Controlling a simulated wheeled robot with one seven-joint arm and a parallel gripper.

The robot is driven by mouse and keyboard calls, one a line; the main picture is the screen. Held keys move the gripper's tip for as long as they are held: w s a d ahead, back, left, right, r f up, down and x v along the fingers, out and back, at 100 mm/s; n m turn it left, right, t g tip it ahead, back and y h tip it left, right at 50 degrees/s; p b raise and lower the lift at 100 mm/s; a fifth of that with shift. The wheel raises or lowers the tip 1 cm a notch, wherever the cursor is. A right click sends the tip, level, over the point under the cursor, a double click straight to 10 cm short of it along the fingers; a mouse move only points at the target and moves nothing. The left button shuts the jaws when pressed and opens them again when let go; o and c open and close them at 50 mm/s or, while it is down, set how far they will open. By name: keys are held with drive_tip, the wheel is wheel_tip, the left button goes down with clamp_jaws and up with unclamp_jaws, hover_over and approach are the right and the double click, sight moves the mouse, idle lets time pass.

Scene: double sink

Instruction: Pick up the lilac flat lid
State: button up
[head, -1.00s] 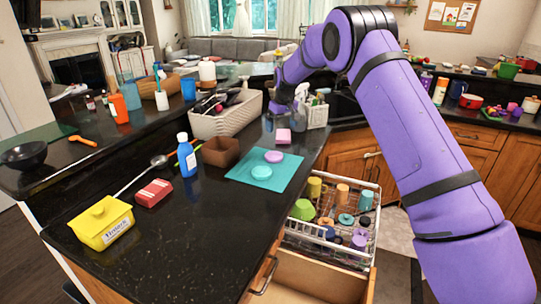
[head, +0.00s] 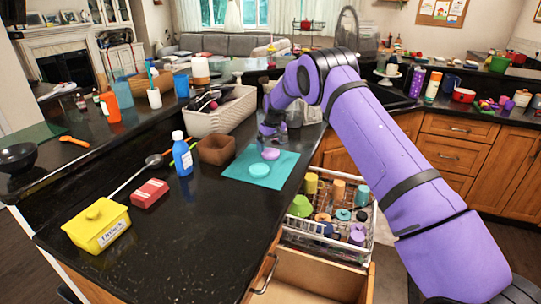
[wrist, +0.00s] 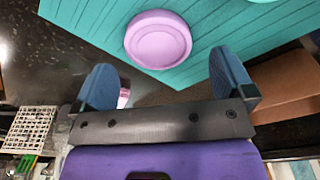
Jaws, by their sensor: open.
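The lilac flat lid (head: 270,154) lies on a teal mat (head: 286,172) on the dark counter, just behind a round teal lid (head: 259,170). In the wrist view the lilac lid (wrist: 158,39) is a shallow round disc, fully visible, ahead of my fingers and roughly between their lines. My gripper (head: 270,132) is at the far edge of the mat, close to the lilac lid. In the wrist view its blue fingers are spread wide with nothing between them (wrist: 166,78). I cannot tell its exact height.
A large beige basket (head: 222,110) is behind. An open drawer and a dish rack (head: 322,242) with several cups are right of the mat, below the counter edge.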

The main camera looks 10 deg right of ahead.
sight(271, 152)
drive_tip(key=f, duration=0.2)
drive_tip(key=w+f, duration=0.1)
drive_tip(key=f, duration=0.1)
drive_tip(key=shift+s, duration=0.1)
drive_tip(key=c, duration=0.8)
drive_tip(key=shift+r, duration=0.15)
